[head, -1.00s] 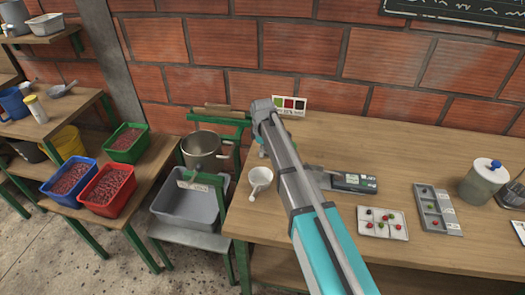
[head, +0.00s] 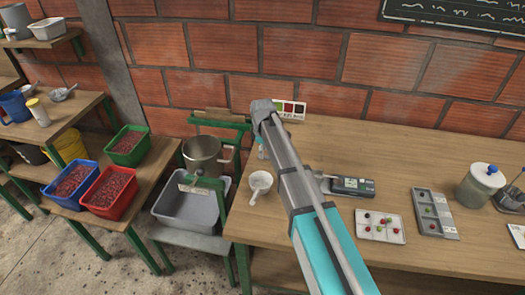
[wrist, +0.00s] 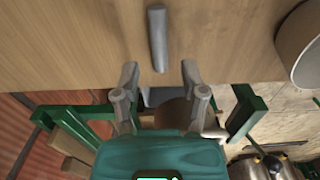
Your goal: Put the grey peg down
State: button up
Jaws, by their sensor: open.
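The grey peg (wrist: 157,40) shows in the wrist view against the bare wood of the bench top, just beyond my fingertips. It looks apart from both fingers; I cannot tell whether it stands or lies. My gripper (wrist: 159,72) is open, its two grey fingers spread with nothing between them. In the head view my arm reaches over the left end of the wooden bench (head: 330,140), and it hides the peg and most of the gripper.
A green frame with a metal pot (head: 203,155) and grey tub (head: 190,207) is left of the bench. A dark device (head: 352,187) and trays of coloured beads (head: 381,227) lie right of my arm.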

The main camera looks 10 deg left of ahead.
notch_tip(320, 180, up, 12)
jog(key=p, duration=1.1)
jog(key=shift+f, duration=0.1)
dwell(0.8)
